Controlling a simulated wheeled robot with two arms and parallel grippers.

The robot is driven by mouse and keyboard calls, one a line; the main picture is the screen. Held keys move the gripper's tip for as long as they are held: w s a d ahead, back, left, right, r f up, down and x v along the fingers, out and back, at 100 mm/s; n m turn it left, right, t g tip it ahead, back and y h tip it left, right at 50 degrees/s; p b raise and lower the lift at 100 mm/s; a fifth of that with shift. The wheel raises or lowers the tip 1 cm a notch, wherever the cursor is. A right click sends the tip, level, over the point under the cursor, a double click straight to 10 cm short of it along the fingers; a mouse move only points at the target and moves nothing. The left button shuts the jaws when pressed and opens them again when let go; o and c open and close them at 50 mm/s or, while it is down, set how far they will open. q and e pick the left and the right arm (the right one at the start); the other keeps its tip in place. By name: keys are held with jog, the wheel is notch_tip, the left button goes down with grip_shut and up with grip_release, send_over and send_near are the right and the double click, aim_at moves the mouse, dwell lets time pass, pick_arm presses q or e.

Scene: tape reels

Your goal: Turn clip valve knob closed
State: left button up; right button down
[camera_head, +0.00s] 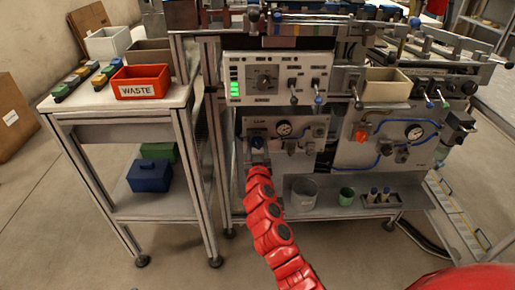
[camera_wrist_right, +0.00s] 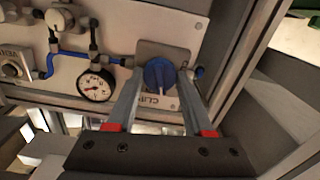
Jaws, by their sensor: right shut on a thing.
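The clip valve knob is a round blue knob (camera_wrist_right: 158,75) on a grey plate marked "CLIP" in the right wrist view. In the head view the knob (camera_head: 257,142) sits at the left of the lower panel, partly hidden by my right gripper. My right gripper (camera_wrist_right: 159,80) has one finger on each side of the knob and is shut on it. In the head view the right gripper (camera_head: 256,157) is at the end of the red arm, at the panel. My left gripper is not in view.
A pressure gauge (camera_wrist_right: 95,84) and blue tubing (camera_wrist_right: 72,56) lie beside the knob. A metal frame post (camera_wrist_right: 247,60) stands close on its right in the wrist view. A red WASTE bin (camera_head: 141,82) is on the left table. Cups (camera_head: 346,195) stand on the shelf below.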

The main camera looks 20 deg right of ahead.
jog(key=n, duration=0.3)
jog(key=shift+n, duration=0.4)
jog(key=n, duration=0.3)
jog(key=shift+a+n+p, duration=0.1)
jog(key=shift+n+p, duration=0.2)
jog(key=shift+p, duration=0.05)
jog(key=n+p, duration=0.1)
jog(key=n, duration=0.2)
jog(key=shift+n, duration=0.3)
jog(key=shift+n+p, duration=0.4)
jog(key=shift+n, duration=1.3)
jog(key=shift+f, duration=0.1)
jog(key=shift+c, duration=1.5)
grip_release()
jog(key=shift+s, duration=0.15)
jog(key=v, duration=1.7)
jog(key=shift+p, duration=0.45)
